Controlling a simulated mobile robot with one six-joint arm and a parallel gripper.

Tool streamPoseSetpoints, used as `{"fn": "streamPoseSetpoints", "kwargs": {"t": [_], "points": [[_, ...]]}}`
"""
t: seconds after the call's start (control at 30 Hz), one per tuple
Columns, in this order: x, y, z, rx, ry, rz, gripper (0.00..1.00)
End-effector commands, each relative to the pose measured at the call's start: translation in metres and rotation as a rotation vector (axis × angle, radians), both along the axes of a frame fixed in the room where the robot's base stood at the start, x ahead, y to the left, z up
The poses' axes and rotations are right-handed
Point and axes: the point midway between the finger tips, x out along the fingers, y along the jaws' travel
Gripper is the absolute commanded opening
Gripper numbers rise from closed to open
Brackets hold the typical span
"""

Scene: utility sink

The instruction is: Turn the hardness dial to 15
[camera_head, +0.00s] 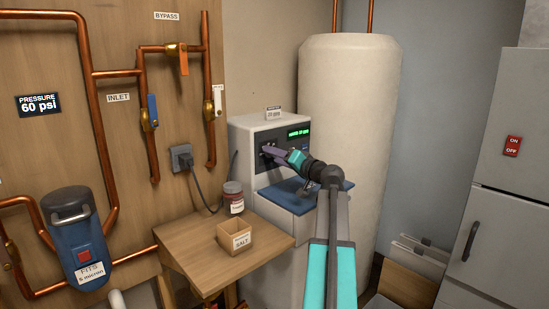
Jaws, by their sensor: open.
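The water softener's control head (244,134) is a grey-white box in the middle of the camera_head view, with a dark front panel and a green lit display (299,133). My gripper (270,152) is at the left part of that panel, reaching in from the right with its jaws open. The hardness dial is not clearly visible; the jaws cover the panel where they meet it. I cannot tell whether they touch or surround a dial. A small label card (273,113) stands on top of the head, its writing too small to read surely.
A wooden shelf (205,267) below left holds a jar (233,198) and a small box marked SALT (234,235). A blue lid (287,197) lies under my arm. A tall cream tank (350,90) stands behind. Copper pipes (100,140) line the left wall.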

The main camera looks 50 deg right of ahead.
Motion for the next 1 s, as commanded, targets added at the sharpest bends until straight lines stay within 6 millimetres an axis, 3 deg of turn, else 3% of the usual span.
{"fn": "streamPoseSetpoints", "kwargs": {"t": [0.37, 1.0], "points": [[-0.025, 0.002, -0.001, 0.0, 0.001, -0.002, 0.49], [-0.122, 0.009, 0.0, 0.0, -0.001, -0.002, 0.49]]}}
